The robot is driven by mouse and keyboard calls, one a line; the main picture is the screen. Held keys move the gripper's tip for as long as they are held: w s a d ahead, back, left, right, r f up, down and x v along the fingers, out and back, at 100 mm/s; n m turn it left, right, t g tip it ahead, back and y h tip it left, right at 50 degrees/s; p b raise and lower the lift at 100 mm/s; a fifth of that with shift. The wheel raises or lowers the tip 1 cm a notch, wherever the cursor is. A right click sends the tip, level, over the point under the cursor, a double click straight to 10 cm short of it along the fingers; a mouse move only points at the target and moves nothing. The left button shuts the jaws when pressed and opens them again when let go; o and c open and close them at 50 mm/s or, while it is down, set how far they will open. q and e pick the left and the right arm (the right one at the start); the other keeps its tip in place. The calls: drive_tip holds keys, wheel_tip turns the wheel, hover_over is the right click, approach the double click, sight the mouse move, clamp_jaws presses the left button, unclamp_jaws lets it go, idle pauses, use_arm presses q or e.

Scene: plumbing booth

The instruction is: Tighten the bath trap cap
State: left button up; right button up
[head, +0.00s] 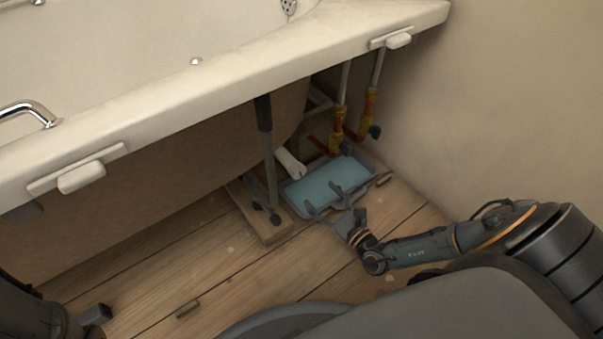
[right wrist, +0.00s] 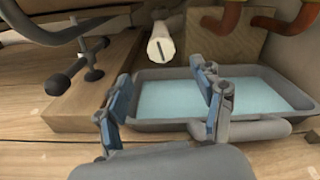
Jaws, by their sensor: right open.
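The bath trap cap (right wrist: 162,49) is the pale round end of a short white pipe, with a dark slot across its face. In the head view the white trap (head: 289,162) shows under the bath, just behind the tray; its slot is too small to make out there. My right gripper (head: 322,198) is open and empty, with its fingers spread over the near side of the tray. In the right wrist view my right gripper's fingertips (right wrist: 161,74) point towards the cap, one on each side and apart from it.
A grey tray (head: 372,168) of bluish water lies on the plank floor below the trap. A bath leg (head: 268,165) stands on a wooden board (head: 258,228) to the left. Copper pipes with yellow valves (head: 338,125) rise behind. The bath rim (head: 230,85) overhangs this space; a wall is at right.

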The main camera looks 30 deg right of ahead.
sight(300, 174)
drive_tip(key=w+b, duration=0.1)
drive_tip(key=w, duration=0.2)
drive_tip(key=w+b, duration=0.2)
drive_tip(key=w, duration=0.1)
drive_tip(key=w+b, duration=0.1)
drive_tip(key=w, duration=0.2)
drive_tip(key=shift+w+a+f, duration=0.15)
drive_tip(key=shift+w+a, duration=0.1)
drive_tip(key=shift+a, duration=0.1)
drive_tip(key=shift+w+b, duration=0.35)
drive_tip(key=shift+w, duration=0.1)
drive_tip(key=c, duration=1.2)
drive_tip(key=shift+o, duration=0.2)
